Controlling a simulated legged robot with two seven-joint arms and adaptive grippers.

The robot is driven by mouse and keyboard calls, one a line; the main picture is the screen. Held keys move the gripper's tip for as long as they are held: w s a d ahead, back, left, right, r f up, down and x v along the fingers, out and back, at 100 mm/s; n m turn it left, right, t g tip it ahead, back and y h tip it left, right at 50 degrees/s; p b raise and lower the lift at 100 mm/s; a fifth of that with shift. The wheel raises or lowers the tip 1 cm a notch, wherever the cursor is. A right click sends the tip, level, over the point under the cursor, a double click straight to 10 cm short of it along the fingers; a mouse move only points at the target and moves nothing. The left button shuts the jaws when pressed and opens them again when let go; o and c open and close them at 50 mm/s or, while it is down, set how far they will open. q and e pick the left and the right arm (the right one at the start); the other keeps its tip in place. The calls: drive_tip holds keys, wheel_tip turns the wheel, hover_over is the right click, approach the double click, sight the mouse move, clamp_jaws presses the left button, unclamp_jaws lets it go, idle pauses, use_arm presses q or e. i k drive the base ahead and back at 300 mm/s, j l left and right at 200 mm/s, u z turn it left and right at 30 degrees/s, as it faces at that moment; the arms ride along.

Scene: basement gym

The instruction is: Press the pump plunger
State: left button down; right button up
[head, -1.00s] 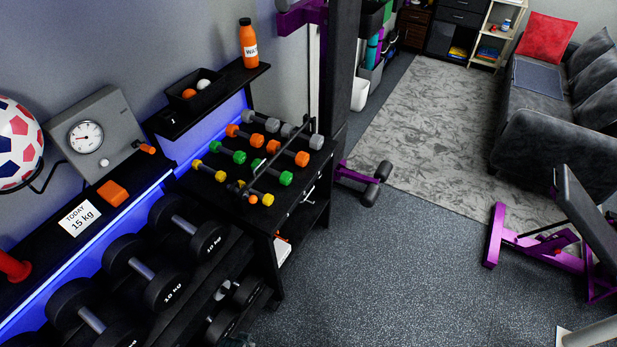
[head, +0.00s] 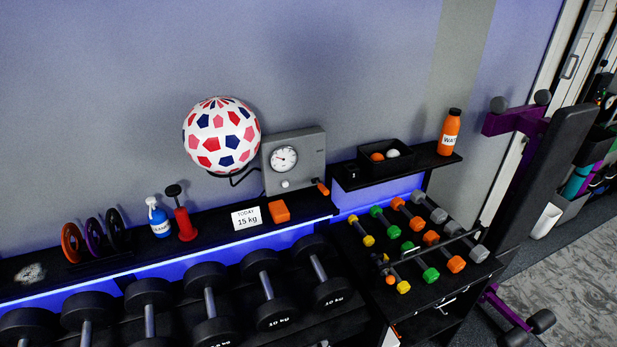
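A red hand pump (head: 184,222) stands upright on the black shelf, left of the sign. Its black plunger knob (head: 173,190) is up on a short rod above the red body. A blue and white spray bottle (head: 159,221) stands close at its left. Neither of my grippers shows in the head view.
On the shelf (head: 105,278) are several small discs (head: 93,236), a "TODAY 15 kg" sign (head: 246,218) and an orange block (head: 279,211). A patterned ball (head: 221,138) and a grey gauge box (head: 295,160) are above. Heavy dumbbells (head: 210,290) line the rack in front.

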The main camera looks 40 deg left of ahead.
sight(174, 190)
drive_tip(key=u, duration=2.3)
